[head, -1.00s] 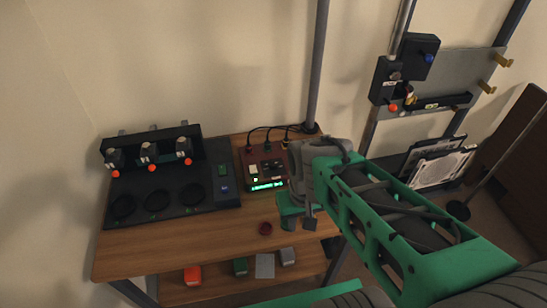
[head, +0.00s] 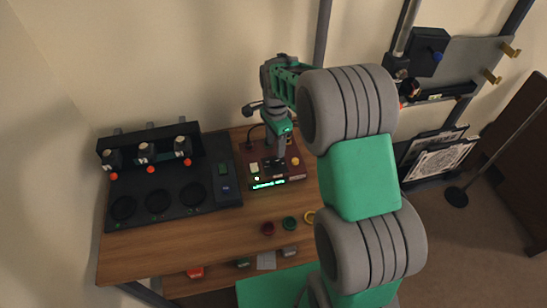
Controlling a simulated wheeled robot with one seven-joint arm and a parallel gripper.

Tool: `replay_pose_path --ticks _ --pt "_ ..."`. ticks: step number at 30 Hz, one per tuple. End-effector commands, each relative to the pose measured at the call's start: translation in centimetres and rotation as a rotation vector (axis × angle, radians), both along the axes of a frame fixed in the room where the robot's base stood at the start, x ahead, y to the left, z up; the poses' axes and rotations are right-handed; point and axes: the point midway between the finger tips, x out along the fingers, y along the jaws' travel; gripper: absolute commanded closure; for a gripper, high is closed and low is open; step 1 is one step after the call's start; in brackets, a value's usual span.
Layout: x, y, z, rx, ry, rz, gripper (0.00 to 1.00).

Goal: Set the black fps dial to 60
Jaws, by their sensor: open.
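A dark red control box (head: 289,175) stands on the wooden bench, with a lit green display (head: 268,184) along its front edge. A pale button (head: 254,168) sits on its left and a small yellow-orange knob (head: 295,161) on its right. My gripper (head: 278,158) points down over the middle of the box, its jaws open. Small black parts show on the box top around the fingertips. I cannot tell the black fps dial from the fingers there, nor read its setting. Whether the fingers touch anything is too small to tell.
A grey post (head: 323,40) rises behind. My arm covers the right side of the bench.

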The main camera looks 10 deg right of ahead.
Motion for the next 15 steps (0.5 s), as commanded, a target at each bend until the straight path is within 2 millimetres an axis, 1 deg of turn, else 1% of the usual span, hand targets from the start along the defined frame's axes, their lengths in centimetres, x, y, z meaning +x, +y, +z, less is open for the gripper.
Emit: replay_pose_path --ticks 9,12,15 --pt "-0.2 0.2 -5.5 0.000 0.006 0.005 0.51" --pt "-0.1 0.2 -6.8 0.000 0.004 0.006 0.51" --pt "-0.1 0.2 -7.4 0.000 0.003 0.006 0.51"
